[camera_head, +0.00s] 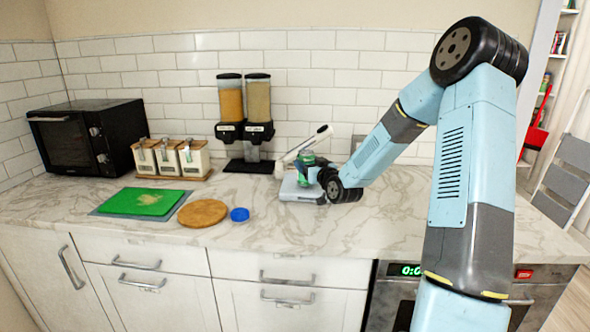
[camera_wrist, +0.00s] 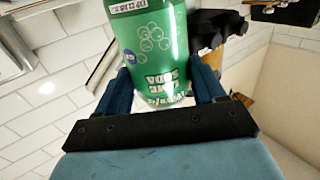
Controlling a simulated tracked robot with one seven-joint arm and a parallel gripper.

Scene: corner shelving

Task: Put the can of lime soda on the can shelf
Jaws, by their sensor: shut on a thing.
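The can of lime soda (camera_wrist: 148,50) is green with pale bubble prints and lettering, and fills the upper middle of the wrist view. My gripper (camera_wrist: 150,88) is shut on it, one finger on each side. In the head view the can (camera_head: 307,160) shows small and green at the end of my arm, partly hidden by my gripper (camera_head: 312,174). It is just above or in front of a grey-white appliance (camera_head: 300,189) on the counter. I cannot tell whether it touches that appliance. I cannot make out the can shelf for certain.
A marble counter (camera_head: 270,228) holds a black microwave (camera_head: 85,137), white canisters (camera_head: 167,157), a cereal dispenser (camera_head: 245,110), a green board (camera_head: 143,202), a round wooden board (camera_head: 203,212) and a blue lid (camera_head: 239,214). Tall shelving (camera_head: 548,75) and a grey chair (camera_head: 568,180) stand at the right.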

